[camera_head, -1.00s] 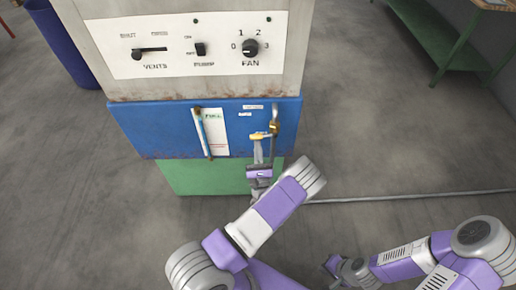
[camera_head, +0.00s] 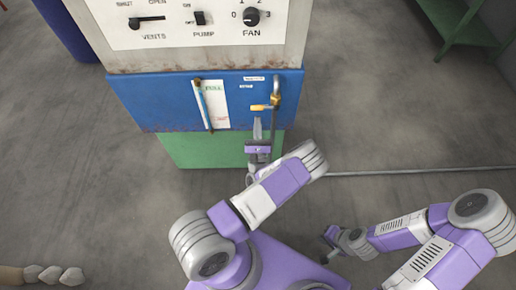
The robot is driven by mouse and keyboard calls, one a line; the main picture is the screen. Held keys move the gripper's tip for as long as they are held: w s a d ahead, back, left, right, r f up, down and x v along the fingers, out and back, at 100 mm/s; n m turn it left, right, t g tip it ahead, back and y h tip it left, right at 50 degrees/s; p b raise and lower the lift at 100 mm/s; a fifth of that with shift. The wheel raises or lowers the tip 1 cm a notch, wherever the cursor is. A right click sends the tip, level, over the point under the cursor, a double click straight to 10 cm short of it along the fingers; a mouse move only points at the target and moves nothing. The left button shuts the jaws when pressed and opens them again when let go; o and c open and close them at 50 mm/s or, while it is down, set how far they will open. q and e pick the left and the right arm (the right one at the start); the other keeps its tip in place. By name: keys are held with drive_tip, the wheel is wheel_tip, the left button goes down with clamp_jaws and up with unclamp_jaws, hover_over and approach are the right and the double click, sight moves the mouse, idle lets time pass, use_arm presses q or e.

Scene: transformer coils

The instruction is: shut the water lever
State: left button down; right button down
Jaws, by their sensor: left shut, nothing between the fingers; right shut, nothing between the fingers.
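The water lever has a yellow handle (camera_head: 262,107) that points left, roughly level, from a brass tap on the short pipe (camera_head: 276,92) on the blue panel front (camera_head: 160,105). My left gripper (camera_head: 257,122) is shut and empty. Its fingertips point up just below the handle and look slightly apart from it; depth is hard to judge. My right gripper (camera_head: 332,242) is low at the lower middle right, far from the lever, shut and empty, its fingers small in the picture.
A gauge tube (camera_head: 203,105) beside a white label is left of the lever. Above are the vents slider (camera_head: 147,19), pump switch (camera_head: 200,17) and fan knob (camera_head: 251,17). A grey pipe (camera_head: 420,170) runs along the floor. A green bench (camera_head: 462,25) stands at upper right.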

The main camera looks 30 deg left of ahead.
use_arm(q)
drive_tip(key=p+v, duration=0.1)
drive_tip(key=v, duration=1)
drive_tip(key=shift+w+f+p, duration=0.2)
drive_tip(key=shift+f+p, duration=0.2)
drive_tip(key=shift+a, duration=0.15)
